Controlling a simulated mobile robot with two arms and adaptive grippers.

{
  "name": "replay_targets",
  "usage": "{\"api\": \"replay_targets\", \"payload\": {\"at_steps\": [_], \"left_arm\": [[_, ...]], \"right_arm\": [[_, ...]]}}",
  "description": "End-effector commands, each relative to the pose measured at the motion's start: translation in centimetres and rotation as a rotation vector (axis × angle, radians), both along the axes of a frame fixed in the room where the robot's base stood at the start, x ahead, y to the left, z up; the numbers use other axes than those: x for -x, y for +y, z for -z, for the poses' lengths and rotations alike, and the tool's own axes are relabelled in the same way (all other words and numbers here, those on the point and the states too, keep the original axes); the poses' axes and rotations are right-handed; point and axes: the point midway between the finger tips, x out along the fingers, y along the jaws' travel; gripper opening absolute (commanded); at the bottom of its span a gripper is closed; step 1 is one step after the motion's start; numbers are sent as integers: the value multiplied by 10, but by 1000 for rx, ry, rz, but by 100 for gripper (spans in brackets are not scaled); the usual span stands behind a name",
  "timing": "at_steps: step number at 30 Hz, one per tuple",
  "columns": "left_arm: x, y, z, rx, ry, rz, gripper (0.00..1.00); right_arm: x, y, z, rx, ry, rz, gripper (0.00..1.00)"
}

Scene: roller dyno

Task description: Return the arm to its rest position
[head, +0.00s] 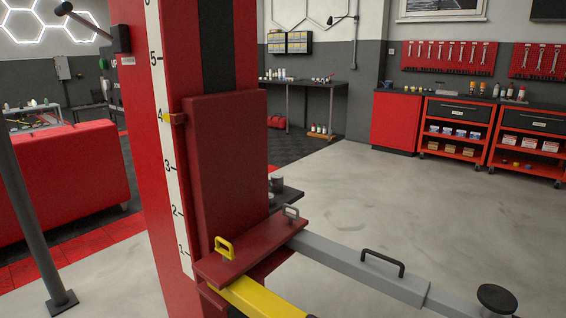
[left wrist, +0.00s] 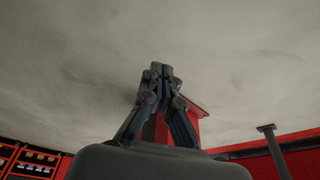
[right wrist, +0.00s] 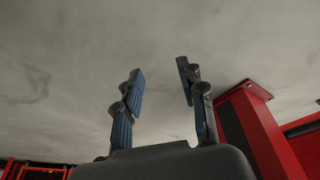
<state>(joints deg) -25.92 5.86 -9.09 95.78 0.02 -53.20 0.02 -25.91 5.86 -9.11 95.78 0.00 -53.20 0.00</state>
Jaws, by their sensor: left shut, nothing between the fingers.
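My left gripper (left wrist: 158,72) shows in the left wrist view with its fingertips together and nothing between them. My right gripper (right wrist: 161,75) shows in the right wrist view with its fingers apart and empty. Neither gripper shows in the head view. In the head view a red lift column (head: 228,150) stands upright at the centre with a numbered scale.
A lever with a black knob (head: 63,8) sticks out at upper left. A grey post (head: 35,215) stands at left before a red bench-like block (head: 75,180). Red cabinets (head: 457,135) line the back right. The pale floor (head: 420,205) between is clear.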

Motion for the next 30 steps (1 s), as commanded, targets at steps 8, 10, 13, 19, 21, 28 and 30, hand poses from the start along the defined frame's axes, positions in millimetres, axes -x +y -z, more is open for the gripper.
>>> {"api": "replay_targets", "payload": {"at_steps": [8,10,13,19,21,28,30], "left_arm": [[76,12,40,-15,96,11,0],[100,17,47,-19,118,14,0],[134,23,52,-24,145,17,0],[182,33,55,-31,178,23,0],[190,35,56,-31,183,24,0],[196,36,58,-32,186,24,0],[196,36,58,-32,187,24,0]], "right_arm": [[76,-12,40,15,96,-11,40],[100,-17,47,18,118,-13,40],[134,-23,52,24,145,-17,40],[182,-33,55,31,178,-22,40],[190,-35,56,31,183,-23,40],[196,-36,59,32,187,-24,40],[196,-36,59,32,187,-24,40]]}}
